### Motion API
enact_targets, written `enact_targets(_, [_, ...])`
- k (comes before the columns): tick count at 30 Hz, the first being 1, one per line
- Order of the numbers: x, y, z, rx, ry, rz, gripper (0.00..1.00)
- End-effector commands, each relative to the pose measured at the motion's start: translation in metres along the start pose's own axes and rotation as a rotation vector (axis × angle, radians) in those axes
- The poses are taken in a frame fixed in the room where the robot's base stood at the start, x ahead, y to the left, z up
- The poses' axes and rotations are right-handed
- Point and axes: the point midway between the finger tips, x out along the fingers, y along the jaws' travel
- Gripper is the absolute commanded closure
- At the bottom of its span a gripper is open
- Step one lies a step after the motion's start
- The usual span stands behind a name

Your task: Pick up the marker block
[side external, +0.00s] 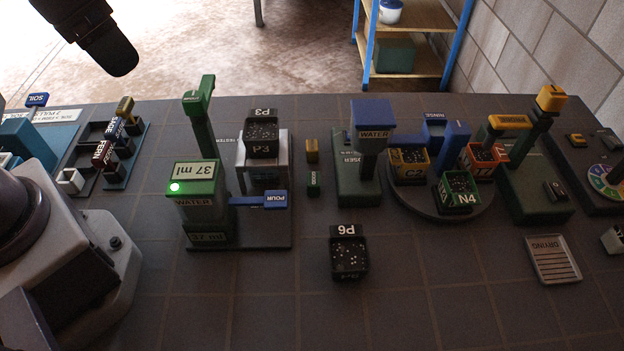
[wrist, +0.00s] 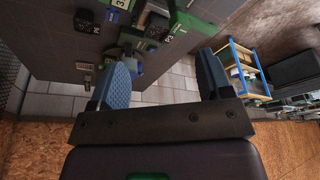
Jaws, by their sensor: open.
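No block carries a readable "marker" label, so I cannot tell for certain which one is the marker block. The fingers do not show in the side view.
The green 37 ml water station (side external: 195,190) stands left of the blocks. A black P6 pot (side external: 348,255) sits in front, and a turntable (side external: 420,205) holds several pots. A drying tray (side external: 553,260) lies front right. The front-middle table is mostly clear.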

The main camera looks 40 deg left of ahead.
Motion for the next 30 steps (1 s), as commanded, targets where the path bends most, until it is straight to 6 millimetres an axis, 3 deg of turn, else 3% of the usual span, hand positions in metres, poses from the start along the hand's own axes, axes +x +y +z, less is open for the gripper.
enact_targets(8, [0.077, 0.044, -0.049, 0.179, -0.207, 0.006, 0.28])
enact_targets(18, [0.197, 0.103, -0.090, 0.374, -0.288, -0.059, 0.28])
enact_targets(22, [0.223, 0.113, -0.106, 0.406, -0.254, -0.073, 0.28])
enact_targets(26, [0.225, 0.118, -0.131, 0.407, -0.174, -0.069, 0.28])
enact_targets(30, [0.244, 0.116, -0.128, 0.407, -0.168, -0.068, 0.28])
